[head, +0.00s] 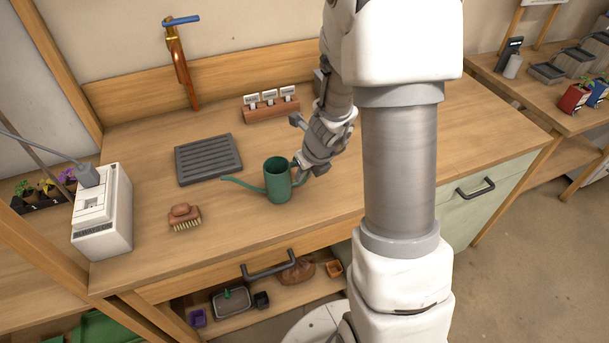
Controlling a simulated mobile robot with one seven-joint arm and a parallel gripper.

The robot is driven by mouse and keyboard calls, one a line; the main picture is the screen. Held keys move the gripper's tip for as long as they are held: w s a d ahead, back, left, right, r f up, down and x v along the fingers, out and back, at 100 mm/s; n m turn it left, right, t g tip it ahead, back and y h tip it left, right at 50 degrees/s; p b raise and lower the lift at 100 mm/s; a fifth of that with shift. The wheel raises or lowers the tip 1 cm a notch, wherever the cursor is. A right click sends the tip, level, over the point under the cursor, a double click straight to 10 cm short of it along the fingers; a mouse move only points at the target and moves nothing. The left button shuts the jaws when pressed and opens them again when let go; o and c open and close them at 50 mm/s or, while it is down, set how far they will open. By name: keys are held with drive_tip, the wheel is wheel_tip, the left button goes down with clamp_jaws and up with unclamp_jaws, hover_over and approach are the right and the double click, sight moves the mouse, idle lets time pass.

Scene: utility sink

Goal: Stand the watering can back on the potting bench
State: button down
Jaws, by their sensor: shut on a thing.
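The green watering can (278,182) is upright at the middle of the wooden bench top (330,205), its spout pointing left. From this view its base looks to be on or very close to the surface; I cannot tell whether it touches. My gripper (298,172) is at the can's right side, shut on it near the handle. The fingertips and most of the handle are hidden by the gripper and the can's body.
A dark slatted tray (208,160) lies behind the spout. A scrubbing brush (184,217) and a white box-shaped device (102,213) are at left. A wooden holder with white cards (270,108) and a tap (181,65) stand behind. The front middle is clear.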

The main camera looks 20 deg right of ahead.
drive_tip(key=shift+f, duration=0.1)
drive_tip(key=c, duration=0.8)
unclamp_jaws()
drive_tip(key=shift+c, duration=0.2)
